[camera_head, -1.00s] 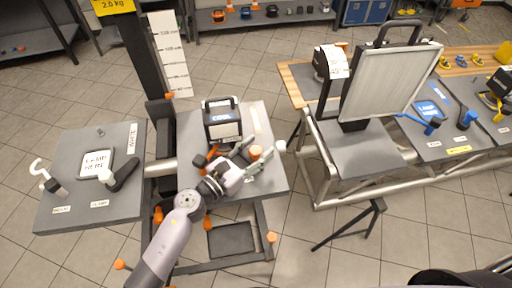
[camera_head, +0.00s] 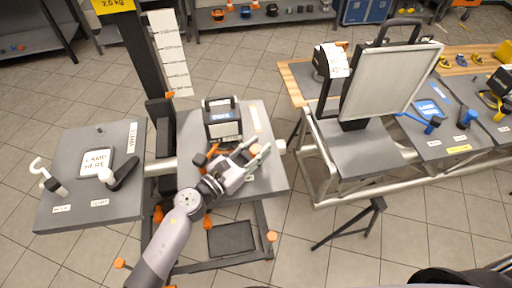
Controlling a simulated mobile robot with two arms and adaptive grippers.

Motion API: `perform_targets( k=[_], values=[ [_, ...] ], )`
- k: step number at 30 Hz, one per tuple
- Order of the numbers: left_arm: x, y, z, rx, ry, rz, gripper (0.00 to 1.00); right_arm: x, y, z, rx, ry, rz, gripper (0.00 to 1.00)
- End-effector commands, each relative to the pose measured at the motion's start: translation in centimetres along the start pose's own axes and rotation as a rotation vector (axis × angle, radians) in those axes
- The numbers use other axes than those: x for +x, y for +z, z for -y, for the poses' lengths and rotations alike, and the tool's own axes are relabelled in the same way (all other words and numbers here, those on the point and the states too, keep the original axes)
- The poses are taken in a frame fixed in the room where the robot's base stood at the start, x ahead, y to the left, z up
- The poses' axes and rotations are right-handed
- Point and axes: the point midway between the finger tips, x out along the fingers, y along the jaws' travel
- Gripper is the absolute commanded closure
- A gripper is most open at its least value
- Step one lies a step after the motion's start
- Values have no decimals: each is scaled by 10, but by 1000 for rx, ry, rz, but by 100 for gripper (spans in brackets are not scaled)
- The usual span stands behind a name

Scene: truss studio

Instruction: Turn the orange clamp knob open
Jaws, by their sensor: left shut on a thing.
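My left gripper (camera_head: 254,158) reaches in over the right grey plate (camera_head: 267,122) of the stand, its fingers pointing up and right. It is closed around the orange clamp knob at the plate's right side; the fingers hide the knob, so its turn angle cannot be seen. The pale end of the clamp bar (camera_head: 279,146) shows just right of the fingers. My right gripper is not in view.
A black boxed device (camera_head: 222,121) stands on the same plate, just behind the gripper. The left plate (camera_head: 75,205) carries a "clamp here" pad (camera_head: 96,161) and clamp handles. A framed panel (camera_head: 388,82) stands on the right bench.

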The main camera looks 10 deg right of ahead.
Motion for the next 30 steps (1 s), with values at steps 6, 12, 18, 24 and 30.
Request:
perform_targets(
  k=[6,12,18,24,30],
  values=[
    [0,0,-1,1,1,0,100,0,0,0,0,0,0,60],
    [0,-3,-2,6,-45,3,100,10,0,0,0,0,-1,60],
    [0,0,-1,4,-130,1,100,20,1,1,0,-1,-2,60],
    [0,0,-1,1,-128,1,100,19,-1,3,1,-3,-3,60],
    [0,0,0,1,-128,1,58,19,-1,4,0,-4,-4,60]
  ],
)
